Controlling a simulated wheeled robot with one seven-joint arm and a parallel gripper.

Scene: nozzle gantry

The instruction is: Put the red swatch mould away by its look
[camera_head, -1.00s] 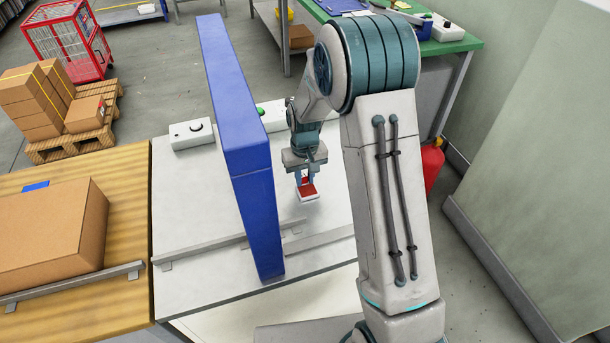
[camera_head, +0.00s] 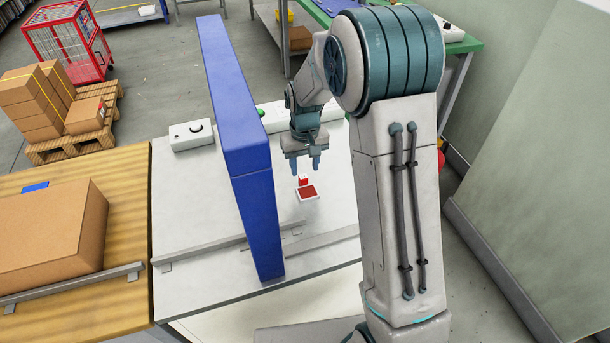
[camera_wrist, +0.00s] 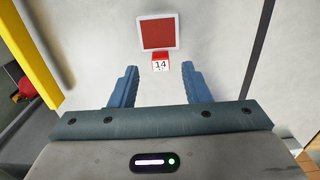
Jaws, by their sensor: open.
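The red swatch mould (camera_head: 306,193) is a flat red square with a pale rim, lying on the pale grey tabletop to the right of the blue upright panel. It also shows in the wrist view (camera_wrist: 158,33). A small red block with a white face marked "14" (camera_wrist: 160,62) adjoins its near edge in the wrist view; I cannot tell if they are one piece. My gripper (camera_head: 304,166) is above and slightly behind the block in the head view. Its two blue fingers (camera_wrist: 160,88) are apart, with nothing between them.
The tall blue panel (camera_head: 235,140) stands close left of my gripper. A low metal rail (camera_head: 203,245) runs along the table's front. A control box with a black knob (camera_head: 192,135) sits at the back left. A cardboard box (camera_head: 50,238) lies on the wooden table at left.

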